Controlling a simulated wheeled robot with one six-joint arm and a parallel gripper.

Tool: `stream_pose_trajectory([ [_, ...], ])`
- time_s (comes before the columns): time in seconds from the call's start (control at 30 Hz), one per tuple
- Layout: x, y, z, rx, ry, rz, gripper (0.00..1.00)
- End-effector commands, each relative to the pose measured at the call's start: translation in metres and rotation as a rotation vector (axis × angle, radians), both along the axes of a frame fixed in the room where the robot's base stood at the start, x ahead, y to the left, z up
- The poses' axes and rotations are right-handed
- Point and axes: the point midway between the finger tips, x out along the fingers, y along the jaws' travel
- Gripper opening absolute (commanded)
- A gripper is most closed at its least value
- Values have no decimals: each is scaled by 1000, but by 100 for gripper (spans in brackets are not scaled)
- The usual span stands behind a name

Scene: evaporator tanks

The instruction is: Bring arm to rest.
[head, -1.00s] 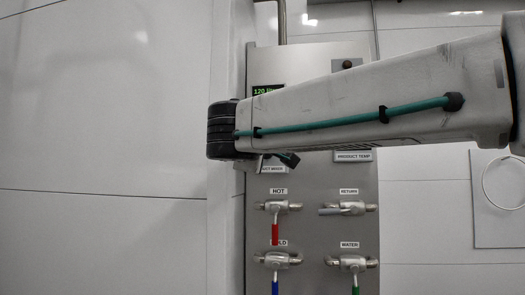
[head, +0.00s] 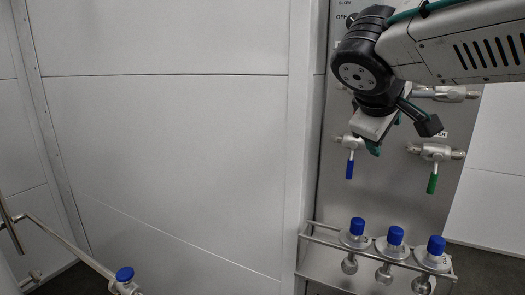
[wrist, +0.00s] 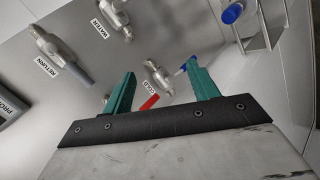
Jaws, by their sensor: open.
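My arm (head: 450,45) reaches in from the upper right of the head view, in front of the grey valve panel (head: 395,195). My gripper (head: 387,136) hangs tilted downward from the black wrist joint, near the valve with the blue handle (head: 349,169). In the wrist view my gripper (wrist: 163,88) shows two green fingers spread apart with nothing held. Beyond the gap between them are the cold valve (wrist: 158,76) and a red handle (wrist: 148,102). I cannot tell whether a finger touches the blue handle.
The water valve (head: 435,152), with a green handle, is right of my gripper. Below, a rack (head: 310,262) holds blue-capped bottles. A metal rail (head: 75,250) and another blue cap (head: 125,273) are at lower left. White wall panels (head: 170,150) leave open room at left.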

Motion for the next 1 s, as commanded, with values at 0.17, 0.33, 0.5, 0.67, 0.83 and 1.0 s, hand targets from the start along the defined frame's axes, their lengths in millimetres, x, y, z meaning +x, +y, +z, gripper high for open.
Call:
stream_pose_trajectory([
  [0.17, -98, -27, -96, 293, 253, -199, 59],
  [0.33, -185, -25, -162, 594, 414, -391, 59],
  [0.5, -225, -25, -186, 758, 419, -516, 59],
  [0.67, -227, -33, -182, 772, 378, -546, 59],
  [0.83, -226, -33, -182, 771, 378, -549, 59],
  [1.0, -226, -33, -182, 770, 379, -548, 59],
])
